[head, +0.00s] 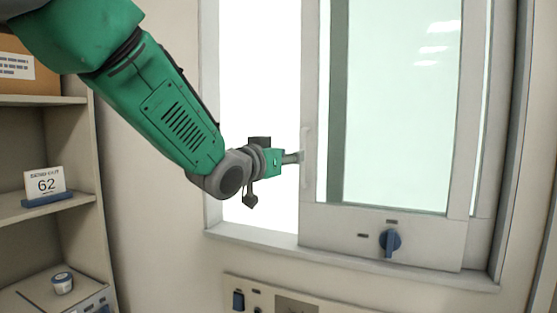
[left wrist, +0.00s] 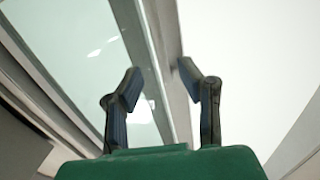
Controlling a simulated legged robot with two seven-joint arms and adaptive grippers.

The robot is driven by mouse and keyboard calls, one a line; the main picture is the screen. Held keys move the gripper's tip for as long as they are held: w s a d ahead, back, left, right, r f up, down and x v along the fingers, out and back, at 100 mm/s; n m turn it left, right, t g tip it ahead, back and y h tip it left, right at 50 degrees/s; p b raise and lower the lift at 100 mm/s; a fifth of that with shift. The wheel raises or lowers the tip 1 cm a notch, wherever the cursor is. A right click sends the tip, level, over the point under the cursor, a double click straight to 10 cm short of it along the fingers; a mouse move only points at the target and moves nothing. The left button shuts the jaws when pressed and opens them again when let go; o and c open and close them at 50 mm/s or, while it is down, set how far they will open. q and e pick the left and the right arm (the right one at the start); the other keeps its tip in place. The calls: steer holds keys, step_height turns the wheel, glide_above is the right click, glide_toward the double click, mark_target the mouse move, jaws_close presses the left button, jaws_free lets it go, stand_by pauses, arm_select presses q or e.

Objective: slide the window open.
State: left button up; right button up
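The window (head: 395,110) has a light grey sash with a pale green pane, filling the right part of its frame. Left of the sash is a bright white area (head: 235,90); I cannot tell if it is bare opening or glass. A thin vertical handle (head: 305,180) stands on the sash's left edge. My left gripper (head: 296,157) is at that edge, by the handle. In the left wrist view, its two dark fingers (left wrist: 159,82) are apart, with the sash's edge strip (left wrist: 162,40) behind the gap. Contact is unclear. My right gripper is out of view.
A blue knob (head: 390,241) sits on the lower sash rail. Below the sill is a wall panel (head: 295,303) with a blue switch. At the left, a shelf unit (head: 75,145) holds a card marked 62 (head: 45,184), a small jar (head: 63,284) and a cardboard box (head: 25,72).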

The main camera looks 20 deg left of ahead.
arm_select(q)
steer(key=shift+v, duration=2.5)
steer(key=s+a+f+n+g+y+b, duration=0.1)
steer(key=s+f+g+b, duration=0.25)
steer(key=f, duration=1.65)
steer(key=s+a+f+n+g+y+b, duration=0.15)
steer(key=s+f+g, duration=0.25)
steer(key=f, duration=1.6)
steer(key=s+f+g+b, duration=0.5)
steer(key=s+f, duration=1.1)
steer(key=f, duration=0.4)
steer(key=s+a+f+g+b, duration=0.1)
steer(key=s+f, duration=0.3)
steer(key=s, duration=0.4)
steer(key=s+f+g+y+b, duration=0.1)
steer(key=s+f+g, duration=0.2)
steer(key=s, duration=0.6)
step_height(320, 180, down, 3)
steer(key=shift+a+r, duration=0.15)
steer(key=shift+a, duration=0.25)
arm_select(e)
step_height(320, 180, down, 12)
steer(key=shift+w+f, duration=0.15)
